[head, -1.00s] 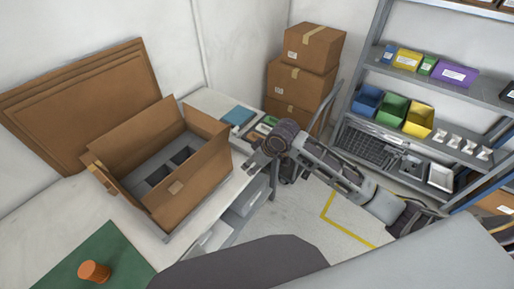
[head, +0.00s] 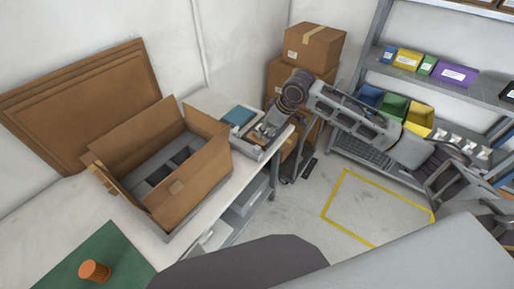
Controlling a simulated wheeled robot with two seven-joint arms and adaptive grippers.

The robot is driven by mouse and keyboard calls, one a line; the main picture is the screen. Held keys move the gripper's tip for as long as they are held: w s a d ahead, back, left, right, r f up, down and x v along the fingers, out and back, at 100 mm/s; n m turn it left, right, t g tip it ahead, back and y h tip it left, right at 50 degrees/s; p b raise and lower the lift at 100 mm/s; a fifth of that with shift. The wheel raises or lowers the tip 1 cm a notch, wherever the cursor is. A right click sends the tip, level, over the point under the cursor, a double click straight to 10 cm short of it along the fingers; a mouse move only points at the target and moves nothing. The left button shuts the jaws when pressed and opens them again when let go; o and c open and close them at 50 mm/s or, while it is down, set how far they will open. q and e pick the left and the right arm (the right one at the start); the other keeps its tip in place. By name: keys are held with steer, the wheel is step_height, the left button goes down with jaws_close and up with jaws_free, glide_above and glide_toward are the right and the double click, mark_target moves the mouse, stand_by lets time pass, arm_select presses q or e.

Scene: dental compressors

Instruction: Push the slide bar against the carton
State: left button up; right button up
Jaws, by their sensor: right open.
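The open brown carton (head: 190,195) stands on the white bench, its flaps up, with grey packing (head: 165,170) inside. A thin grey strip (head: 200,208) runs along the foot of its front right side; I cannot tell whether this is the slide bar. My right gripper (head: 262,134) is open and points down over a grey tray (head: 247,149) beyond the carton's right end, apart from the carton. Whether its fingertips touch anything is unclear. My left gripper is not in view.
A teal book (head: 238,115) lies behind the tray. Stacked boxes (head: 313,47) and a shelf (head: 450,88) stand behind my right arm. The yellow-marked floor (head: 375,205) is clear.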

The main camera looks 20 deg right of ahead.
mark_target(257, 147)
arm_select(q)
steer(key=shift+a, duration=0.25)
arm_select(e)
steer(key=x, duration=1.3)
steer(key=shift+f, duration=0.1)
steer(key=shift+w+f, duration=0.1)
steer(key=shift+f, duration=0.15)
steer(key=c, duration=0.6)
jaws_close()
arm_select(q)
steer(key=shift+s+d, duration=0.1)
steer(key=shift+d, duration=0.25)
arm_select(e)
steer(key=shift+a, duration=0.1)
